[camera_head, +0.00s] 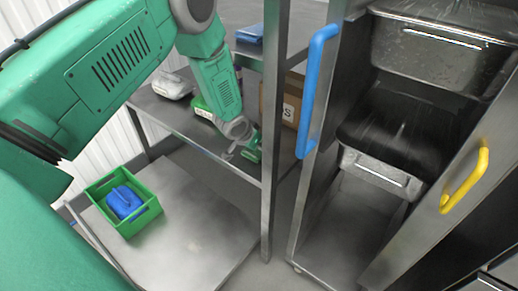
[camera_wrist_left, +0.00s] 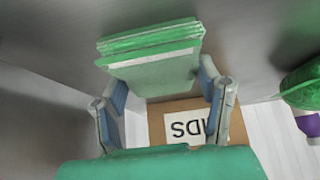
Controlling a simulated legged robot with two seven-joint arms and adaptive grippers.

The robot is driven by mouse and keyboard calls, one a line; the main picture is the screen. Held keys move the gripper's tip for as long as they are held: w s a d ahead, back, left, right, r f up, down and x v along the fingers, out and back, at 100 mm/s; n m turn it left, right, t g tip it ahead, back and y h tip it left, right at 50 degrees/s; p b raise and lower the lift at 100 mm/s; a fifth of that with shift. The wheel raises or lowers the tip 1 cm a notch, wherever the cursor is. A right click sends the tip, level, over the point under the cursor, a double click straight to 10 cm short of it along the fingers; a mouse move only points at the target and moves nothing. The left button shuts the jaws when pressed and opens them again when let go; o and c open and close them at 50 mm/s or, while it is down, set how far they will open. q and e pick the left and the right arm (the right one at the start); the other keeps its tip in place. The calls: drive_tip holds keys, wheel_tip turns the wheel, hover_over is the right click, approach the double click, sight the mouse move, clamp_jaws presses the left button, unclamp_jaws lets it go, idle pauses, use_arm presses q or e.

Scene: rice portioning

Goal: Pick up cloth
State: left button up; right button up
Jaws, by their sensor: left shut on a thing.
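The cloth (camera_wrist_left: 150,62) is a green folded stack in the left wrist view, with its layered edges facing the camera. My left gripper (camera_wrist_left: 160,84) has its two fingers on either side of the cloth and is shut on it. In the head view my left gripper (camera_head: 246,146) is at the shelf's front right part, with the green cloth (camera_head: 253,149) showing small at its tip. I cannot tell whether the cloth touches the shelf. My right gripper is not in view.
A cardboard box (camera_head: 293,100) stands behind the gripper. The metal shelf (camera_head: 180,122) holds a white item (camera_head: 173,87) and a green-and-white item (camera_head: 202,108). A green crate (camera_head: 150,217) with a blue item sits lower left. The open cabinet's blue handle (camera_head: 316,90) is right.

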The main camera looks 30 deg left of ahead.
use_arm(q)
drive_tip(key=shift+a+r, duration=0.1)
drive_tip(key=shift+r, duration=0.5)
drive_tip(key=shift+d+r+p, duration=0.2)
drive_tip(key=shift+r+p, duration=0.5)
drive_tip(key=shift+r, duration=0.55)
drive_tip(key=s+p, duration=0.1)
drive_tip(key=s, duration=0.5)
drive_tip(key=s+a, duration=0.1)
drive_tip(key=s, duration=0.5)
drive_tip(key=s+p, duration=0.1)
drive_tip(key=s, duration=0.5)
drive_tip(key=shift+a+f+p, duration=0.15)
drive_tip(key=shift+p, duration=0.2)
